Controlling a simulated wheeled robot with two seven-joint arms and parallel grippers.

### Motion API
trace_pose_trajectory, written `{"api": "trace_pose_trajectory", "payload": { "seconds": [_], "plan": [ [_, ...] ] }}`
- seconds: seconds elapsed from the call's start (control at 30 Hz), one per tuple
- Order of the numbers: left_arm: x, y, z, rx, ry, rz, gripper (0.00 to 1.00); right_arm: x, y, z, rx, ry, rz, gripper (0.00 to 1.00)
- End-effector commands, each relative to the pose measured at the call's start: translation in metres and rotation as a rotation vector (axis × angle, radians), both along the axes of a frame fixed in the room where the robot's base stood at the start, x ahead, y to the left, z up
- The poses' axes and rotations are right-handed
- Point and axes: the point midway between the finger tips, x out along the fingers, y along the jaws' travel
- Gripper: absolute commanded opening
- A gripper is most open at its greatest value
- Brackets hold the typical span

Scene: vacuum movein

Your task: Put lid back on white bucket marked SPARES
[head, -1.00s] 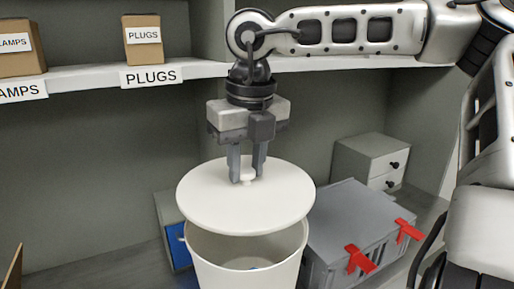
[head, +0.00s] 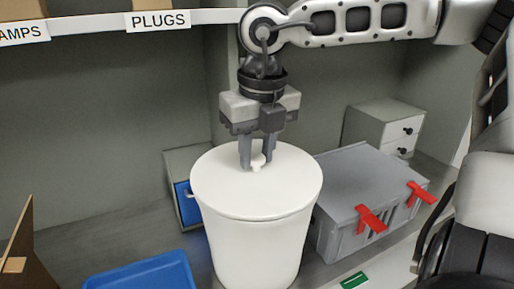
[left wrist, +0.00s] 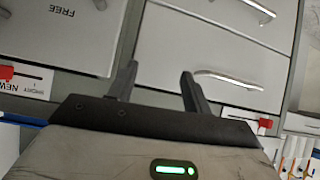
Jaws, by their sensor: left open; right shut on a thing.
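The white bucket (head: 258,250) stands upright on the grey surface in the middle of the head view; no SPARES marking shows on the side I see. The round white lid (head: 222,182) lies over the bucket's mouth and looks level, covering the opening. Whether it is fully seated I cannot tell. My right gripper (head: 258,166) points down from above, shut on the small knob of the lid. My left gripper (left wrist: 158,85) shows only in the left wrist view, open and empty, in front of pale drawers.
A grey case (head: 355,180) with red latches stands right of the bucket, a small drawer unit (head: 378,130) behind it. A blue-fronted box (head: 187,205) is close behind left. A blue tray (head: 140,272) lies front left. A shelf edge (head: 90,24) runs above.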

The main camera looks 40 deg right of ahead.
Motion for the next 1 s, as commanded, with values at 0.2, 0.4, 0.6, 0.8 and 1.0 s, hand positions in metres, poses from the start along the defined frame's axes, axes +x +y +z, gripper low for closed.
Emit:
{"api": "trace_pose_trajectory", "payload": {
  "seconds": [0.2, 0.4, 0.6, 0.8, 1.0],
  "plan": [
    [-0.003, 0.0, -0.001, 0.002, 0.008, -0.002, 0.49, 0.0, 0.0, 0.001, 0.0, -0.001, 0.0, 0.01],
    [-0.003, 0.001, -0.003, 0.003, 0.01, -0.002, 0.49, 0.0, 0.0, 0.001, 0.0, -0.001, 0.0, 0.01],
    [-0.004, 0.001, -0.007, 0.003, 0.01, -0.001, 0.49, 0.0, 0.0, 0.0, 0.0, -0.001, 0.0, 0.01],
    [-0.004, 0.002, -0.01, 0.004, 0.01, 0.0, 0.49, 0.0, 0.0, 0.0, 0.0, -0.002, -0.001, 0.01],
    [-0.003, 0.002, -0.01, 0.004, 0.009, 0.001, 0.49, 0.0, 0.0, 0.001, 0.0, -0.001, 0.0, 0.01]
  ]
}}
